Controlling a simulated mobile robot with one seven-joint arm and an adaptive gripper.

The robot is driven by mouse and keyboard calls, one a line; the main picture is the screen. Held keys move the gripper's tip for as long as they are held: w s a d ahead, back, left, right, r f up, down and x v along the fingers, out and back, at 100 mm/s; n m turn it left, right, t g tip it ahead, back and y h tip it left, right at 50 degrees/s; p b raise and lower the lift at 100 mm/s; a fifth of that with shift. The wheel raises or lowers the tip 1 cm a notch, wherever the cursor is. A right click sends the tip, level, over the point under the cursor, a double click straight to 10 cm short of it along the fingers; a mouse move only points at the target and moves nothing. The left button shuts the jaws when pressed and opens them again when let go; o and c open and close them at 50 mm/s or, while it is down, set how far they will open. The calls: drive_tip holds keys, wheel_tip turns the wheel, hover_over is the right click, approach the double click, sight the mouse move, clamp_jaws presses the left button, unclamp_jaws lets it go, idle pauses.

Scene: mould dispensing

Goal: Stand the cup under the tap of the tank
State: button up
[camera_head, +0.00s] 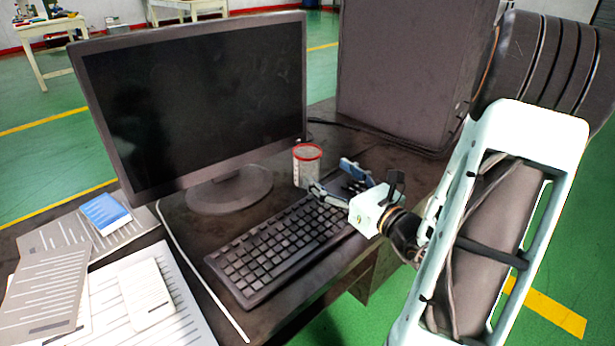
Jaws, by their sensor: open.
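A small translucent cup (306,168) with a red rim stands upright on the dark desk, just right of the monitor's foot. My gripper (330,176) is open, with its fingers pointing left toward the cup. One finger is near the cup's lower right side; I cannot tell whether it touches. The cup is not clearly between the fingers. No tank or tap shows in this view.
A monitor (195,95) stands behind a black keyboard (278,250), which lies below my gripper. A large dark computer case (410,75) stands at the back right. Papers (50,295) cover the desk's left side. Cables run along the desk (350,150).

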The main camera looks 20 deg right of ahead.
sight(300, 149)
drive_tip(key=b+x, duration=0.2)
drive_tip(key=x, duration=0.7)
drive_tip(key=shift+w, duration=0.2)
drive_tip(key=shift+c, duration=0.3)
drive_tip(key=c, duration=1.2)
drive_tip(key=shift+o, duration=0.2)
drive_tip(key=shift+r, duration=0.25)
